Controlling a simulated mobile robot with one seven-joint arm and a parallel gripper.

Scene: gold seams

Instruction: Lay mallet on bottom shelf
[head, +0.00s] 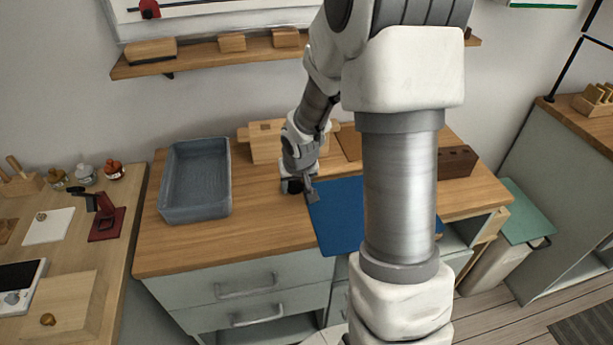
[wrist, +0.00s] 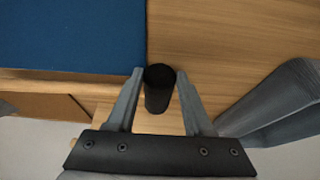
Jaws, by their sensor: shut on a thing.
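My gripper (head: 306,190) is over the wooden worktop, at the left edge of the blue mat. In the wrist view my gripper (wrist: 160,75) has its two fingers on either side of a black cylinder, the visible part of the mallet (wrist: 159,92), and is shut on it. The cylinder points along the view, its round end facing the worktop. The rest of the mallet is hidden, and I cannot tell whether it touches the worktop. Below the drawers, an open bottom shelf (head: 285,331) shows partly at the lower picture edge.
A blue-grey tray (head: 226,185) stands left of my gripper. The blue mat (head: 335,215) lies to its right, and a wooden block (head: 267,150) stands behind it. Drawer handles (head: 248,287) stick out at the front. A wall shelf (head: 200,61) holds wooden blocks.

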